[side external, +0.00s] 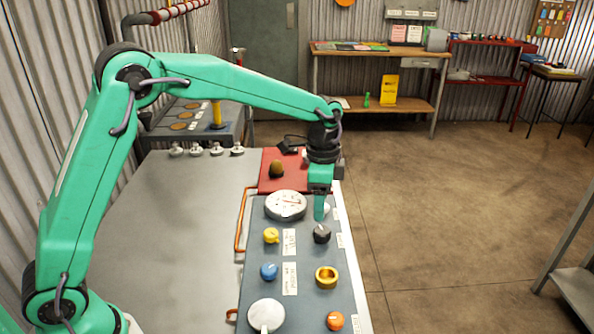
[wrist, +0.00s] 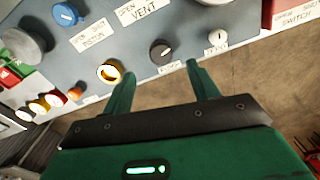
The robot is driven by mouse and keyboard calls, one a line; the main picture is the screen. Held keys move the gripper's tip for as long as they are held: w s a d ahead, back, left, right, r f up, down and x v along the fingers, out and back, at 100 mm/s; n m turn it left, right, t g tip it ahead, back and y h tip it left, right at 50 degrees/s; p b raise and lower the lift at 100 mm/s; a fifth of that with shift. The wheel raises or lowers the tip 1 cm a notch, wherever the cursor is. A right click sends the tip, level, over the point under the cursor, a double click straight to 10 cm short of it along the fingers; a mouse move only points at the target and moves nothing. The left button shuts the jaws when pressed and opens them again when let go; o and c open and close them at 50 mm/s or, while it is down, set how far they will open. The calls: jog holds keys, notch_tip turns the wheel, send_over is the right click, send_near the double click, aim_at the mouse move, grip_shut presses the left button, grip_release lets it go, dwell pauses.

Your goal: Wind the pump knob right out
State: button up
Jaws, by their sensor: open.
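My gripper (side external: 319,216) points down over the right edge of the grey-blue panel (side external: 303,250), open and empty. In the wrist view its two green fingers (wrist: 160,70) are spread, with a black knob (wrist: 161,52) just beyond and between the tips. The black knob also shows in the side view (side external: 322,234), just in front of the fingertips. A white knob (wrist: 218,37) sits beside it, partly hidden by the finger in the side view. Their small labels are too blurred to read, so I cannot tell which knob is the pump's.
The panel also carries a yellow knob (side external: 271,235), a blue knob (side external: 268,271), a brass ring (side external: 327,277), an orange knob (side external: 335,321) and a round gauge (side external: 286,205). A red plate (side external: 270,180) lies behind. The grey bench top (side external: 190,230) left of the panel is clear.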

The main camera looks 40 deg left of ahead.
aim_at(321, 230)
jog(key=shift+w+d+f, duration=0.1)
jog(key=shift+w+f, duration=0.1)
jog(key=shift+f, duration=0.05)
jog(key=shift+f, duration=3.95)
jog(key=c, duration=1)
